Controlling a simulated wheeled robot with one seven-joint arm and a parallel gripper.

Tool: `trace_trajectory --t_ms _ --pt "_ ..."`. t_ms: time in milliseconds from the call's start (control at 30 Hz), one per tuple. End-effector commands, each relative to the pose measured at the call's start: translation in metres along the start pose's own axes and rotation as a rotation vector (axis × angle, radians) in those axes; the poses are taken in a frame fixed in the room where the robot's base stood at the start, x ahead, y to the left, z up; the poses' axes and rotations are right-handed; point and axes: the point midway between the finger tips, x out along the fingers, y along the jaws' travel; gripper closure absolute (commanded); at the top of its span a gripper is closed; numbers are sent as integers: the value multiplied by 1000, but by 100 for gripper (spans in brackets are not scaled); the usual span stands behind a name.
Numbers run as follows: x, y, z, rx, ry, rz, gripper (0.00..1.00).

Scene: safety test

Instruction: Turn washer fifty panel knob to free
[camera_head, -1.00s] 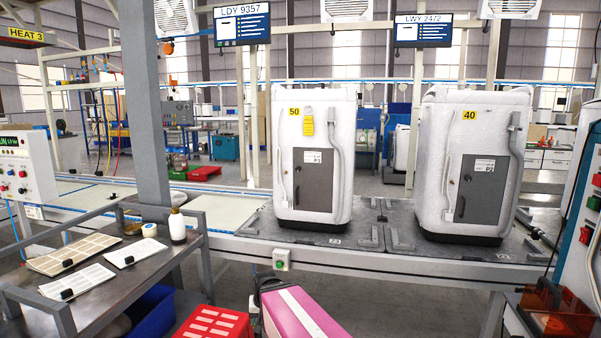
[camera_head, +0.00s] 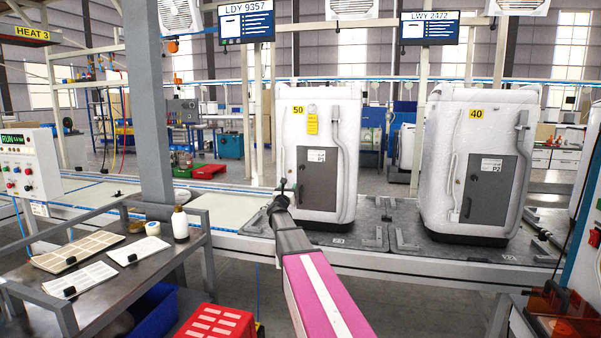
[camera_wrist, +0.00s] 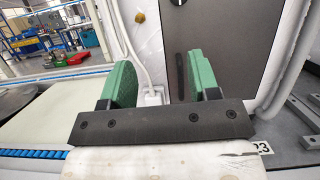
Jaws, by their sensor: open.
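Washer fifty (camera_head: 292,130), white with a yellow 50 tag (camera_head: 298,110), stands upright on the line. Its grey panel (camera_head: 318,190) carries a P1 label and is shut. In the wrist view the panel (camera_wrist: 225,35) fills the upper right, and a dark knob (camera_wrist: 178,3) is cut by the top edge near the panel's left side. The knob's setting cannot be read. My gripper (camera_head: 284,187) is in front of the washer's lower left. In the wrist view my gripper (camera_wrist: 161,78) has its green pads wide apart, with nothing between them, below the knob.
A white hose (camera_wrist: 128,50) runs down the washer left of the panel, and a brass fitting (camera_wrist: 140,17) sits beside it. A second washer (camera_head: 440,130) tagged 40 stands to the right.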

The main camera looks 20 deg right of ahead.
Motion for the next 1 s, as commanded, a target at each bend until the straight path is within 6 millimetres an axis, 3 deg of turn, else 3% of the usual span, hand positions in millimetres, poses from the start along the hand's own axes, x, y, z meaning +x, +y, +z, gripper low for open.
trace_trajectory --t_ms 33,133,467,800,1000 --pt "11 -5 5 60 -21 -41 44" --pt "18 -14 11 142 -49 -93 44" --pt "41 -19 13 172 -60 -112 44" --pt "100 -25 16 170 -60 -111 44" --pt "123 -28 17 169 -59 -110 44"
